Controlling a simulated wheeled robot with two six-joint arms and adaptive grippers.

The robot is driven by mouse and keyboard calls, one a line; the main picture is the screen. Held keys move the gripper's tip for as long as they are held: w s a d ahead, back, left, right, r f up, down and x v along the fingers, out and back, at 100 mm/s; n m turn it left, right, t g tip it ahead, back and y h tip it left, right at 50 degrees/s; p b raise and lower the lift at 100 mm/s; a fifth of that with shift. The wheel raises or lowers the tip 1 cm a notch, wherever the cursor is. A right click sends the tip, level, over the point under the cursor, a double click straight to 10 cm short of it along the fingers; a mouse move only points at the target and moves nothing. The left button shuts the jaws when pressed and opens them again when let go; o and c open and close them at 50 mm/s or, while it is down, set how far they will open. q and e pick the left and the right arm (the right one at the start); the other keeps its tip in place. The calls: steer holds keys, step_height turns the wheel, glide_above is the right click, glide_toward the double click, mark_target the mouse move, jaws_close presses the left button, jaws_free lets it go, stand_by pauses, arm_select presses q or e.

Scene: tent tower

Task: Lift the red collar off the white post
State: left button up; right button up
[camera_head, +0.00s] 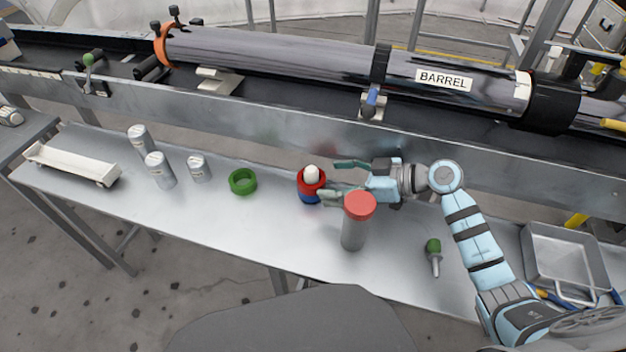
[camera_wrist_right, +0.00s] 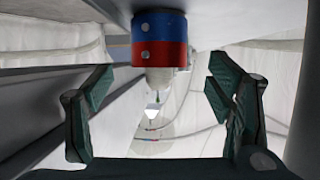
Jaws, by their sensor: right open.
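The red collar (camera_head: 306,185) sits around the white post (camera_head: 312,174) on the bench, above a blue collar (camera_head: 309,198). The post's rounded white tip sticks out above the red collar. My right gripper (camera_head: 336,179) is open and empty, just right of the post, with its fingers pointing left towards the collar. In the right wrist view the scene looks upside down: the red collar (camera_wrist_right: 159,54) lies under the blue collar (camera_wrist_right: 160,22), ahead of the open fingers (camera_wrist_right: 160,84) and between them in the picture. My left gripper is not in view.
A grey cylinder with a red cap (camera_head: 354,232) stands close in front of my right gripper. A green ring (camera_head: 242,182) lies left of the post. Several grey canisters (camera_head: 160,171) stand farther left. A green-handled tool (camera_head: 434,256) lies right. The barrel (camera_head: 300,55) runs behind.

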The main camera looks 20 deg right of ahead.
mark_target(311, 178)
steer(key=x, duration=0.1)
steer(key=b+x, duration=0.1)
steer(key=x, duration=0.1)
steer(key=r+x, duration=0.1)
steer(key=x, duration=0.1)
steer(key=shift+w+a+f, duration=0.1)
steer(key=shift+w+a, duration=0.05)
steer(key=shift+a, duration=0.1)
steer(key=shift+w+a, duration=0.2)
steer(key=shift+a, duration=0.05)
